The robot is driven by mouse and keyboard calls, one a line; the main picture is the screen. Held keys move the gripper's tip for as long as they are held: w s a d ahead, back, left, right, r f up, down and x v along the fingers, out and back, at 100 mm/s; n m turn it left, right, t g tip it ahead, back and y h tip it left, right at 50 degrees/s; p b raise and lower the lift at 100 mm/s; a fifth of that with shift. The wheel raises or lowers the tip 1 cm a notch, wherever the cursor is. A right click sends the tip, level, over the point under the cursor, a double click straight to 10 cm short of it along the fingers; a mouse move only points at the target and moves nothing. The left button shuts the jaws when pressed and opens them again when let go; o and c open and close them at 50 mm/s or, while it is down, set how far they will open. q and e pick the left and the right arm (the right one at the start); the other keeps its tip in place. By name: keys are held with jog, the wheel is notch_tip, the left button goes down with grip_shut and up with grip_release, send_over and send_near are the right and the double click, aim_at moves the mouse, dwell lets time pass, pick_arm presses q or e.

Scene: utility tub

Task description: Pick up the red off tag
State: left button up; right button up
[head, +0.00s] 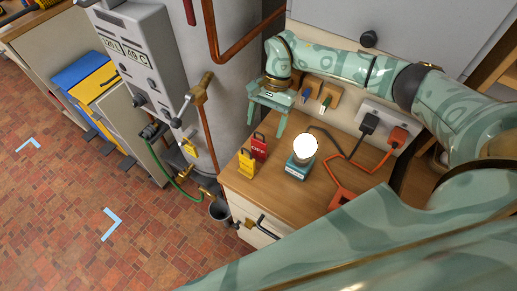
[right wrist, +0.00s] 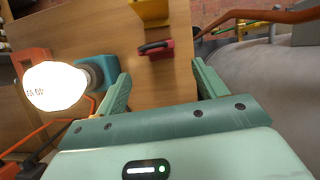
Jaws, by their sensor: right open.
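The red tag (head: 259,147), with "OFF" lettering and a dark handle, stands on the wooden counter top (head: 285,200). It also shows in the right wrist view (right wrist: 158,52), ahead of my fingers and between their lines. My right gripper (head: 265,129) is open and empty, its fingers pointing down just behind the red tag, apart from it. Both fingers also show in the right wrist view (right wrist: 163,78). My left gripper is not in view.
A yellow tag (head: 246,163) stands just in front of the red one. A lit bulb on a teal base (head: 298,169) stands to the right. Cords run to a white socket strip (head: 388,125). A grey tank and copper pipe (head: 206,120) rise at the left.

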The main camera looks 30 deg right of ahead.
aim_at(260, 146)
jog(key=shift+x, duration=1)
jog(key=shift+s+a+f+b, duration=0.1)
jog(key=shift+a+f+b, duration=0.1)
jog(key=shift+f+b, duration=0.25)
jog(key=b+x, duration=0.1)
jog(key=x, duration=0.4)
jog(key=shift+s+a, duration=0.1)
jog(key=shift+s, duration=0.05)
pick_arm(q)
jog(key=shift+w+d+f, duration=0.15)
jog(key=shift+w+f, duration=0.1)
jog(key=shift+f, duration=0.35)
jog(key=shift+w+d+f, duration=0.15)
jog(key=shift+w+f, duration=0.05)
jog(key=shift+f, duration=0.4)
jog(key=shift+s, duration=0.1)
pick_arm(e)
jog(key=c, duration=1.1)
